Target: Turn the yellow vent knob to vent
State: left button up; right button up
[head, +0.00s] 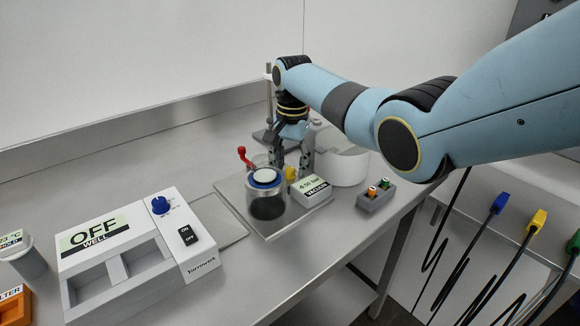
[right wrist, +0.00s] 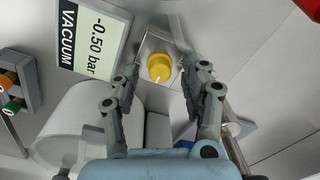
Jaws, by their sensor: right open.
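The yellow vent knob (right wrist: 160,66) sits on a small pale plate beside the vacuum display (right wrist: 88,38), which reads -0.50 bar. A white pointer mark on the knob points toward the bottom of the right wrist view. My right gripper (right wrist: 160,72) is open, with one finger on each side of the knob and visible gaps between. In the head view the knob (head: 291,173) is partly hidden behind the glass jar and the display box. My right gripper (head: 293,164) points down just above and around it. My left gripper is not in view.
A glass jar with a blue-rimmed lid (head: 266,180) stands in front of the knob. A red-handled valve (head: 243,155) is to its left, and a white round housing (head: 342,160) to its right. A grey block with coloured plugs (head: 375,194) and a well heater (head: 130,250) stand nearby.

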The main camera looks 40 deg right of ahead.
jog(key=shift+f, duration=0.25)
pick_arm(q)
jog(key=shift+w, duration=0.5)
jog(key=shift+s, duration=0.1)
pick_arm(e)
jog(key=shift+c, duration=0.2)
jog(key=c, duration=0.5)
grip_shut()
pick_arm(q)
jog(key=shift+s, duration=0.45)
